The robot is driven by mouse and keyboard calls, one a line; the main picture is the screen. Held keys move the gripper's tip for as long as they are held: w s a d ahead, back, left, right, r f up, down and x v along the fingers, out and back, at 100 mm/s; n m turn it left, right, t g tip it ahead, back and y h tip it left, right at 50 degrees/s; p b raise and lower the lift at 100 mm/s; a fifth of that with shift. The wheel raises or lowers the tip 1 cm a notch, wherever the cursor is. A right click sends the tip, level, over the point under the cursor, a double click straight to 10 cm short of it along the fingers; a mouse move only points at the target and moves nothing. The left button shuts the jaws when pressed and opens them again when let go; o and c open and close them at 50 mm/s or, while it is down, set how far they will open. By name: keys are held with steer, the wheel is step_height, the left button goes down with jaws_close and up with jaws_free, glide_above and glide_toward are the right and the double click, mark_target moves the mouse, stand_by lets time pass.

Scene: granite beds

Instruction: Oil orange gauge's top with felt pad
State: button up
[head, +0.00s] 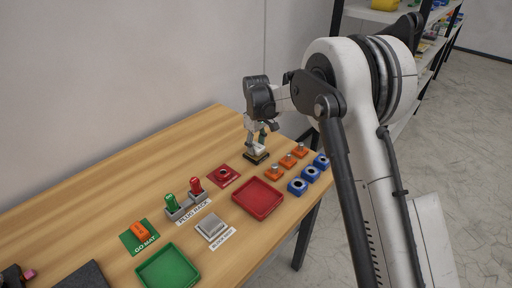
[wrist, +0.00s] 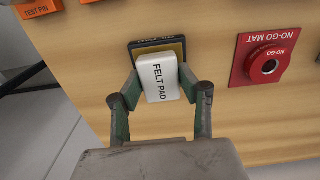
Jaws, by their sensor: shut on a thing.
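My gripper (wrist: 158,88) is shut on the white felt pad (wrist: 156,70), its two green fingers pressing the pad's sides. The pad is over a dark tray with a yellowish inside (wrist: 177,46); whether it touches the tray cannot be told. In the head view, my gripper (head: 259,141) points down at the far end of the bench, with the pad (head: 258,150) just above the dark tray (head: 256,159). An orange piece (head: 139,230), perhaps the orange gauge, lies on the green GO mat (head: 127,243) at the front left, well away from my gripper.
Orange test pin blocks (head: 288,161) and blue rings (head: 298,187) line the right edge. A red piece sits on the NO-GO mat (wrist: 242,73). A plug rack (head: 187,210), grey block (head: 211,226), red tray (head: 258,199) and green tray (head: 168,271) occupy the middle and front.

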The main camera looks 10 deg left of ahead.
mark_target(256, 146)
steer(key=shift+r+p, duration=0.85)
steer(key=shift+r, duration=2.2)
